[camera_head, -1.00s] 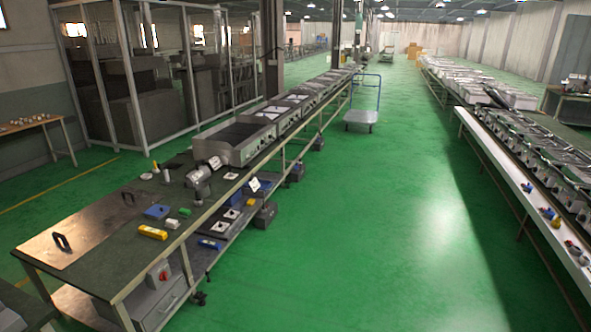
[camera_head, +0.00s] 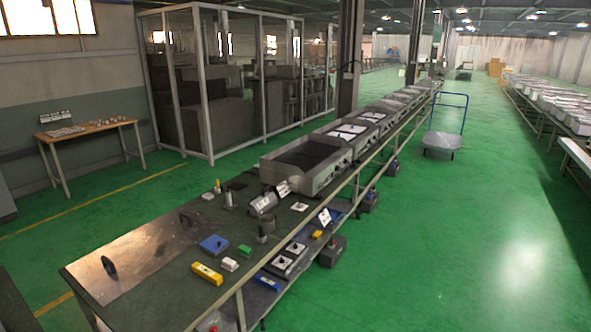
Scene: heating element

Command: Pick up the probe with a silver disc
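I cannot make out a probe with a silver disc for certain. Several small items stand on the long workbench (camera_head: 150,285), including a grey cylindrical device (camera_head: 263,204), a small upright grey piece (camera_head: 229,200) and a small upright yellowish piece (camera_head: 217,186). They are too small to tell whether one bears a silver disc. Neither of my grippers is in view.
The bench also holds a yellow tool (camera_head: 207,273), a blue box (camera_head: 214,244), a green block (camera_head: 244,251) and a grey metal appliance (camera_head: 305,165). A blue-handled cart (camera_head: 440,140) stands beyond. The green floor (camera_head: 430,260) right of the bench is clear.

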